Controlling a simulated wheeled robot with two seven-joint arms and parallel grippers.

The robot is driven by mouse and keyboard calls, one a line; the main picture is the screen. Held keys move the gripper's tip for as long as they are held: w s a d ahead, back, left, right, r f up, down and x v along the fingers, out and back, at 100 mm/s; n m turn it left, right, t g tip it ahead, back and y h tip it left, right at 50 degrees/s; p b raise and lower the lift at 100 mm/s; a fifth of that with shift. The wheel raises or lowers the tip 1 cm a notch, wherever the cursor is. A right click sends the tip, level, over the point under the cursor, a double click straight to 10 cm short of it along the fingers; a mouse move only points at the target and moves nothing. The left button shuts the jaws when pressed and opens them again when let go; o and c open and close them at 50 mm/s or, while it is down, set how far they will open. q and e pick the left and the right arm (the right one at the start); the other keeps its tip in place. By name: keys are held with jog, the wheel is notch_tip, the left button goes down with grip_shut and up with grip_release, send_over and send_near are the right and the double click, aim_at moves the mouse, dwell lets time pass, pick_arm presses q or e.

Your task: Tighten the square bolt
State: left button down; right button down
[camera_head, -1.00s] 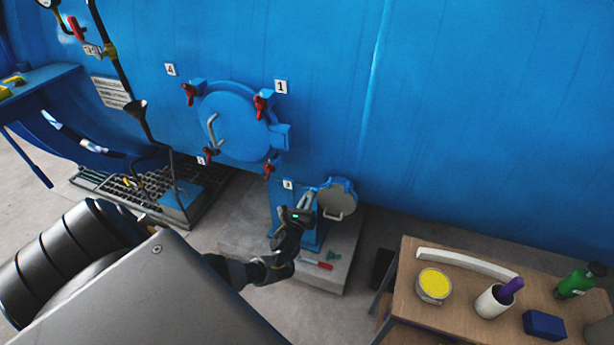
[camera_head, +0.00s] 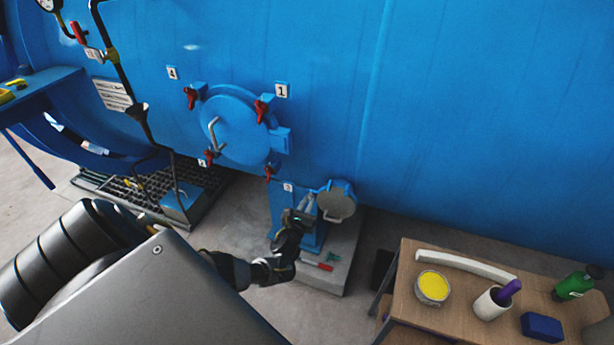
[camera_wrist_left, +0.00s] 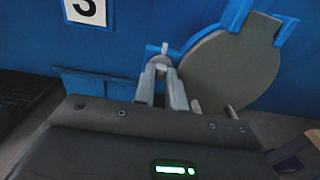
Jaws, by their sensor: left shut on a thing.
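My left gripper (camera_head: 309,199) reaches in from the left to the small blue fitting beside the open round hatch (camera_head: 338,203). In the left wrist view its two grey fingers (camera_wrist_left: 160,68) close together on a small light-grey piece, which appears to be the square bolt (camera_wrist_left: 164,48). The bolt stands up just beyond the fingertips, left of the hatch's grey disc (camera_wrist_left: 222,75). The fingers hide its lower part, so I cannot see how deep it sits. My right gripper is in neither view.
A larger blue round door (camera_head: 232,128) with red-handled clamps sits up and left on the blue vessel wall. A red-handled tool (camera_head: 325,267) lies on the concrete plinth. A wooden table (camera_head: 410,300) with a yellow-topped tin, cup, green bottle and blue box stands right.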

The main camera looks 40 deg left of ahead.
pick_arm(q)
jog(key=c, duration=1.7)
grip_release()
jog(key=v, duration=1)
jog(key=shift+s+d+p, duration=0.2)
jog(key=shift+s+p, duration=0.15)
jog(key=shift+p, duration=0.05)
